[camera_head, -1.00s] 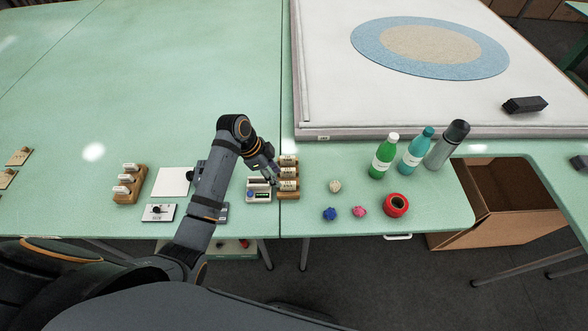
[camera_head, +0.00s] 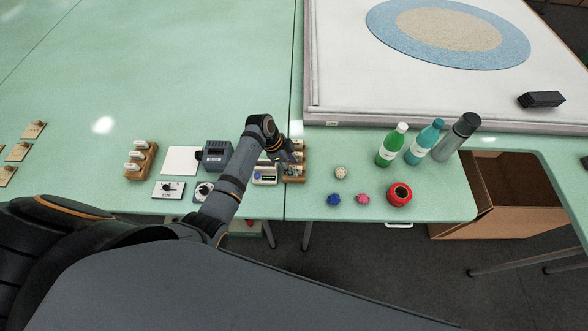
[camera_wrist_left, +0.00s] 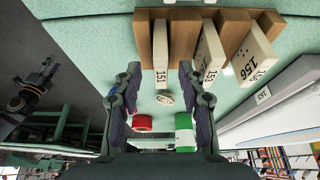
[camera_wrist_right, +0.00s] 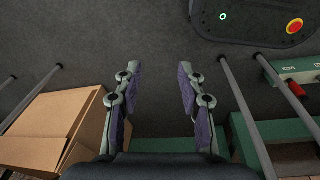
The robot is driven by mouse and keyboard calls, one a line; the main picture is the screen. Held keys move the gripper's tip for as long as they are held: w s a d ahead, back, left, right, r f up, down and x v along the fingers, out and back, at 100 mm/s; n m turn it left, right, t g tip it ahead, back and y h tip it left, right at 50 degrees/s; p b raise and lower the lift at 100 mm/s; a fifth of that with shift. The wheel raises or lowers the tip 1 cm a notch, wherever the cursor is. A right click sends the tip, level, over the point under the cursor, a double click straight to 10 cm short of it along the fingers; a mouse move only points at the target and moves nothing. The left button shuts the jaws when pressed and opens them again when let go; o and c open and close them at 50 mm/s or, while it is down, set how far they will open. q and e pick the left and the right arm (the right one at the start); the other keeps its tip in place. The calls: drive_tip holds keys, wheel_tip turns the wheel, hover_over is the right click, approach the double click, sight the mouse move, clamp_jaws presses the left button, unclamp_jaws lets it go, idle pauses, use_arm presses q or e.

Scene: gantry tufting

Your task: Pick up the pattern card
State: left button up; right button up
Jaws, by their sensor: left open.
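Several cream pattern cards stand in a brown wooden rack (camera_head: 296,179) at the front of the green table. My right gripper (camera_wrist_right: 158,75) is open and empty over the floor.
A small device (camera_head: 265,178) stands just left of the rack. To the right are several small balls, a red spool (camera_head: 399,194) and bottles (camera_head: 391,145). Another rack (camera_head: 141,161) and a dark grey box (camera_head: 216,154) are left. A cardboard box (camera_head: 505,195) stands right.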

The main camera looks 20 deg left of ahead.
use_arm(q)
drive_tip(key=shift+x, duration=1.05)
clamp_jaws()
use_arm(e)
drive_tip(key=shift+s+d, duration=0.15)
drive_tip(key=shift+s, duration=0.85)
use_arm(q)
drive_tip(key=shift+r, duration=0.1)
use_arm(e)
drive_tip(key=shift+r, duration=0.1)
